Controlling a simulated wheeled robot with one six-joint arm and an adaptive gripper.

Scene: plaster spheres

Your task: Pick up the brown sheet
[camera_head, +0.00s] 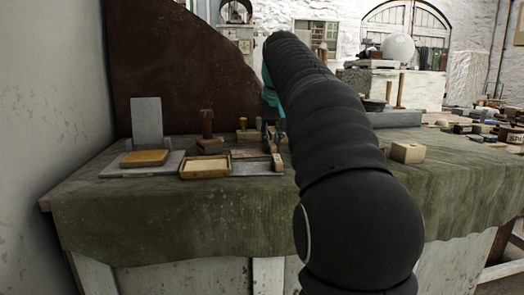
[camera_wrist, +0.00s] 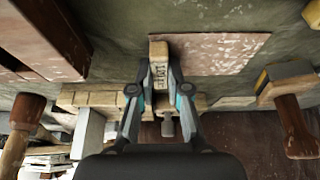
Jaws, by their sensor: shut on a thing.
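A large dark brown sheet (camera_head: 175,75) stands upright at the back left of the cloth-covered table, its right edge sloping down. A dark brown surface at the bottom of the wrist view (camera_wrist: 240,140) looks like the same sheet. A pinkish-brown speckled flat sheet (camera_wrist: 215,52) lies on the cloth beside my gripper. My gripper (camera_wrist: 160,90) is shut on a narrow wooden block (camera_wrist: 158,50) with lettering on it. In the head view my gripper (camera_head: 271,135) is low over the table, right of the brown sheet, partly hidden by my arm.
A wooden tray (camera_head: 205,168), a wooden-handled stamp (camera_head: 207,125) and a grey plate with a yellow pad (camera_head: 144,157) stand to the left. A pale block (camera_head: 407,152) is on the right. A white sphere (camera_head: 398,48) stands behind. The green cloth (camera_head: 180,210) is bare in front.

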